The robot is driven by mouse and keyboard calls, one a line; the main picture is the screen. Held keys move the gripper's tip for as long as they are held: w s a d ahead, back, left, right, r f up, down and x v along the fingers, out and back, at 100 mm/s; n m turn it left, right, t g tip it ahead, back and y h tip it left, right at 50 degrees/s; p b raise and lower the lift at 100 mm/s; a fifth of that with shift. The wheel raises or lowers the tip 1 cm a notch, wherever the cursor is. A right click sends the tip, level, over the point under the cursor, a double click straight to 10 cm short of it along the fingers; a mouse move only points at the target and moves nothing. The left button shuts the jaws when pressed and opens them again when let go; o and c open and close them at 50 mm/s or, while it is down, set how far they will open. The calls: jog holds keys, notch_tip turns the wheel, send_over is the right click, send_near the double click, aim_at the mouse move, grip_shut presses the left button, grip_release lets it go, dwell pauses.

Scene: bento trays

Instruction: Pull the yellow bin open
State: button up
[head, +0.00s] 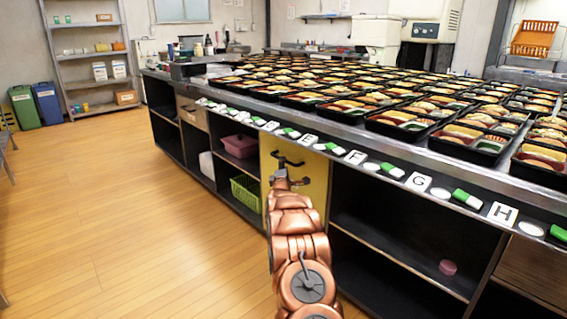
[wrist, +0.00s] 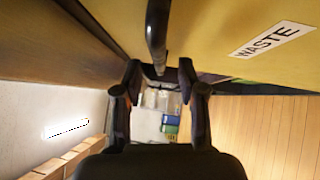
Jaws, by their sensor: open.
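The yellow bin (head: 314,178) is a flat yellow front set in the counter, and it looks closed. It has a dark bar handle (head: 292,162) near its top. In the wrist view the yellow front (wrist: 225,25) fills the top and carries a WASTE label (wrist: 273,40). The black handle (wrist: 157,30) comes down from the top edge to between my fingertips. My gripper (wrist: 159,72) is open, with one finger on each side of the handle's lower end. In the head view my gripper (head: 287,181) is at the bin's front; whether it touches the handle cannot be told.
The counter (head: 250,108) carries many bento trays and a row of letter cards. Left of the bin are open shelves with a green basket (head: 246,190) and a pink tub (head: 239,146). Right is an open shelf (head: 400,225). The wooden floor (head: 130,220) on the left is clear.

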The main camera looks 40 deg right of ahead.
jog(key=shift+b+x, duration=0.5)
jog(key=shift+x, duration=1.5)
jog(key=shift+w, duration=0.1)
grip_shut()
